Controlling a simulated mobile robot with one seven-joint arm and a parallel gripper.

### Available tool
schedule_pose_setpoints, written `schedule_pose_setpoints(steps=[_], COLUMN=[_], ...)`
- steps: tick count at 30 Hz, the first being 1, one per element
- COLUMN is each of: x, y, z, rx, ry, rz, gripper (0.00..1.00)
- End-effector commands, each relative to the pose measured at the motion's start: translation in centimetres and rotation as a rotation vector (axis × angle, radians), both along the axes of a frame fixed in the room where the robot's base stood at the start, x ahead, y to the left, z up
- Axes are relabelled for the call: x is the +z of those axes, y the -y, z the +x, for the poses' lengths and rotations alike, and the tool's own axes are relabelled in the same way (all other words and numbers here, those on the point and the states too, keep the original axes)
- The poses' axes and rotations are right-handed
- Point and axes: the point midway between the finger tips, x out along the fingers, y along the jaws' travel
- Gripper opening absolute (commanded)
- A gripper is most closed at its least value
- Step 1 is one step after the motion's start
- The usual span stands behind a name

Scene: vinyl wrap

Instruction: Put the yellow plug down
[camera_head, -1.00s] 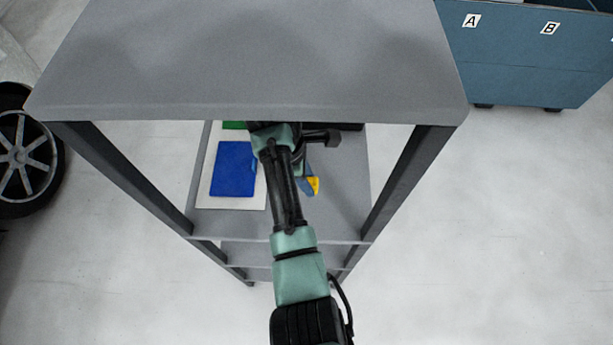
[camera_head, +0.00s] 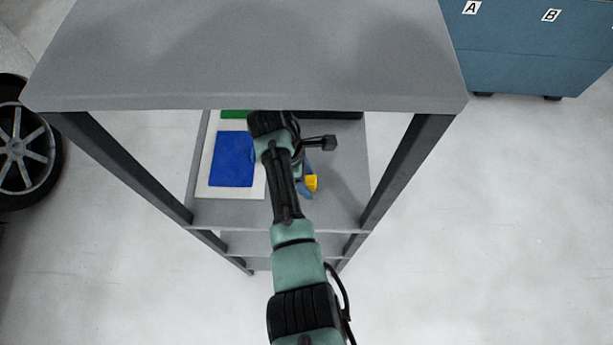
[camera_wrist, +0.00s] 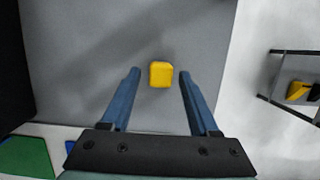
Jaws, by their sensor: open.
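The yellow plug (camera_wrist: 161,74) lies on the grey shelf (camera_wrist: 75,60) in the wrist view, between and slightly beyond the tips of my gripper (camera_wrist: 160,76). A clear gap shows between the plug and each blue finger. My gripper is open and holds nothing. In the head view the yellow plug (camera_head: 311,183) shows beside my gripper's blue finger (camera_head: 304,191), on the shelf under the top board. My arm hides most of the gripper there.
A white sheet with a blue piece (camera_head: 232,160) and a green piece (camera_head: 236,114) lies at the left of the shelf. The top board (camera_head: 250,55) and its posts surround the shelf opening. A blue cabinet (camera_head: 530,50) stands at the right.

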Motion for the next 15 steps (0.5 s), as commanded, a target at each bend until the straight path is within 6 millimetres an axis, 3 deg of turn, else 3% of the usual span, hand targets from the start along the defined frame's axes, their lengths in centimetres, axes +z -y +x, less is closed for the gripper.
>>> schedule_pose_setpoints(steps=[8, 15], x=[1.2, 5.8], y=[-0.3, -1.7], z=[0.2, 0.2], rx=[0.001, 0.002], ry=[0.004, 0.007], rz=[0.000, 0.001], gripper=[0.61, 0.61])
